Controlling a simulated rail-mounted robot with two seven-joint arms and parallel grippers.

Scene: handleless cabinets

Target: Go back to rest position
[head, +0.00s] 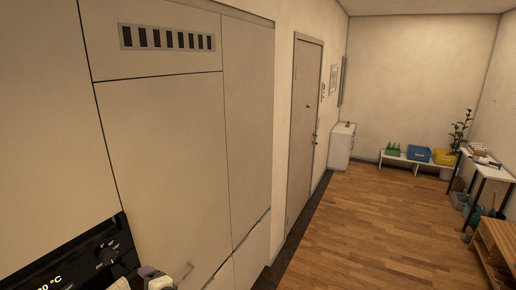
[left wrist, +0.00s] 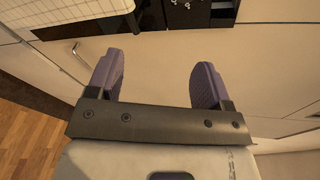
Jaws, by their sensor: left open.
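My left gripper (left wrist: 157,82) is open, with two purple fingers spread apart and nothing between them. Pale cabinet fronts (left wrist: 158,60) show behind the fingers, and I cannot tell how far away they are. In the head view only a small part of what looks like my left gripper (head: 150,275) shows at the bottom edge, in front of the cabinets. My right gripper is in neither view.
Tall handleless cabinet doors (head: 165,150) stand at the left. A black appliance panel with a knob and display (head: 85,258) is at the lower left. A closed door (head: 304,130) stands farther back. The wooden floor (head: 365,235) is largely clear; a bench (head: 495,245) stands at right.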

